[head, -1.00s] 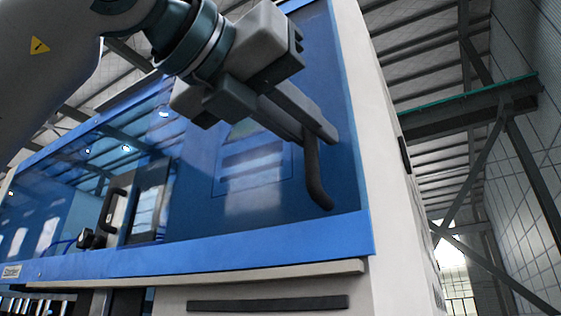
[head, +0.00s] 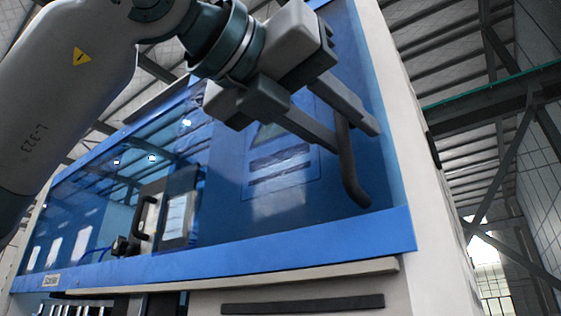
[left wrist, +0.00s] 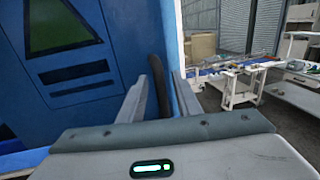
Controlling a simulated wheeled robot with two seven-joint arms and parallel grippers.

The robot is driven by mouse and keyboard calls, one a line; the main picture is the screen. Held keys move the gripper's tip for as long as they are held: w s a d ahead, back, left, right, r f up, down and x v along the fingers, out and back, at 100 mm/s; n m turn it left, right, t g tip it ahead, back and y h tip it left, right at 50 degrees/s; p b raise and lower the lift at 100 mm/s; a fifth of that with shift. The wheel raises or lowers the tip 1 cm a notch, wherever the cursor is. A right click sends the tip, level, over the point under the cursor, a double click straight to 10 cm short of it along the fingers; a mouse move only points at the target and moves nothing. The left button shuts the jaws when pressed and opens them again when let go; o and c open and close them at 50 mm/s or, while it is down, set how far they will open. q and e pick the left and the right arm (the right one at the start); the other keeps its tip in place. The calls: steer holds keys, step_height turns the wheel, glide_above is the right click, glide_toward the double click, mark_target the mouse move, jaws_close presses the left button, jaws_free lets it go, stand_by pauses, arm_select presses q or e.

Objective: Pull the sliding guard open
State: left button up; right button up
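The sliding guard (head: 225,212) is a large blue tinted see-through panel in a blue frame on the machine's front. It spans the front up to the light right-hand post. Its dark curved bar handle (head: 349,175) stands near its right end, and also shows in the left wrist view (left wrist: 158,88). My left gripper (head: 357,141) is at the handle, its two fingers spread apart. In the left wrist view the handle stands between the fingers, with a visible gap on each side. The handle's upper part is partly hidden by the fingers. My right gripper is out of view.
Behind the tinted panel are a smaller dark handle (head: 146,217) and a grey panel. A pale ledge (head: 240,277) runs below the guard. In the left wrist view, work carts (left wrist: 238,85) stand beyond the machine's right side, with open floor between.

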arm_select(q)
steer(key=shift+a, duration=0.1)
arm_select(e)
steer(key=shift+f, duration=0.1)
